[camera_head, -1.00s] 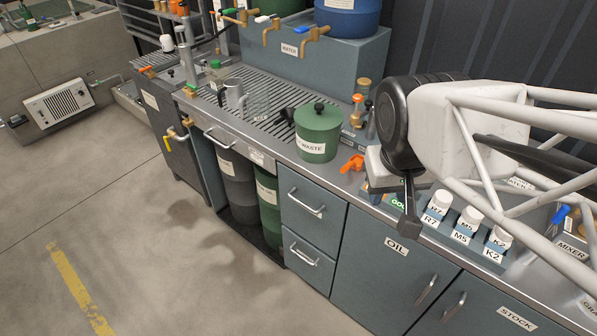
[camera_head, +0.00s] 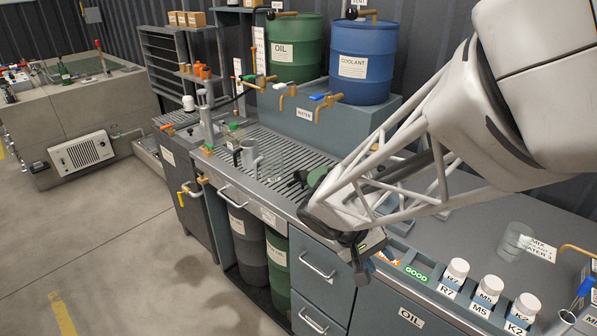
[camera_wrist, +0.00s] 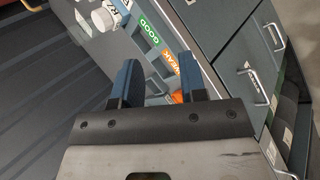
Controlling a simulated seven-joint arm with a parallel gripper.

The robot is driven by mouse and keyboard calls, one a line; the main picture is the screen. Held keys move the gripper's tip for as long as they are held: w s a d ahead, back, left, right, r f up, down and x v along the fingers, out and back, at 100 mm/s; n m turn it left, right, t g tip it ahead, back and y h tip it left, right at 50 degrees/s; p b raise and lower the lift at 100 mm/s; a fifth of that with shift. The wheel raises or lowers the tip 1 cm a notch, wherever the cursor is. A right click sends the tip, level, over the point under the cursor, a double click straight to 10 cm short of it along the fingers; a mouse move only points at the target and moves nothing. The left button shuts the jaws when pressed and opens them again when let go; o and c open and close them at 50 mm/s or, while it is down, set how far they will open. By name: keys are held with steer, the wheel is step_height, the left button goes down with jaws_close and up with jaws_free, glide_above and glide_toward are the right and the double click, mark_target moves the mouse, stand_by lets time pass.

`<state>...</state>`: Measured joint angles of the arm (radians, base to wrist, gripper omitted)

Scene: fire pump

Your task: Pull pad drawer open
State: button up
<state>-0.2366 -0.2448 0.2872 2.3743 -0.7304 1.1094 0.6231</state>
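Two stacked blue-grey drawers with bar handles are in the counter front in the head view: the upper drawer (camera_head: 312,264) and the lower drawer (camera_head: 303,318), cut by the frame's bottom. Both look shut. I see no label naming either as the pad drawer. My gripper (camera_head: 362,270) is at the counter's front edge, right of the upper drawer's handle (camera_head: 318,266) and apart from it. In the wrist view my gripper (camera_wrist: 160,75) has its two blue fingers spread, with nothing held between them. Bar handles (camera_wrist: 258,88) show to their right.
A tray with GOOD and WEAK labels (camera_head: 416,273) and several white-capped bottles (camera_head: 456,270) line the counter edge. Oil (camera_head: 295,50) and coolant (camera_head: 362,62) drums stand behind. A grey jug (camera_head: 248,154) stands on the grate. Floor in front is clear.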

steer(key=w+a+f+n+t+h, duration=0.35)
steer(key=w+a+f+h, duration=0.2)
steer(key=w+f, duration=0.5)
steer(key=n+t+y, duration=0.2)
steer(key=n+t, duration=0.3)
steer(key=t, duration=0.3)
glide_toward(314, 267)
steer(key=shift+w+d+f, duration=0.55)
steer(key=shift+w+d, duration=0.1)
steer(key=shift+d, duration=0.15)
steer(key=shift+w+d, duration=0.1)
steer(key=shift+d, duration=0.05)
steer(key=shift+x, duration=3.75)
steer(key=shift+c, duration=0.3)
jaws_close()
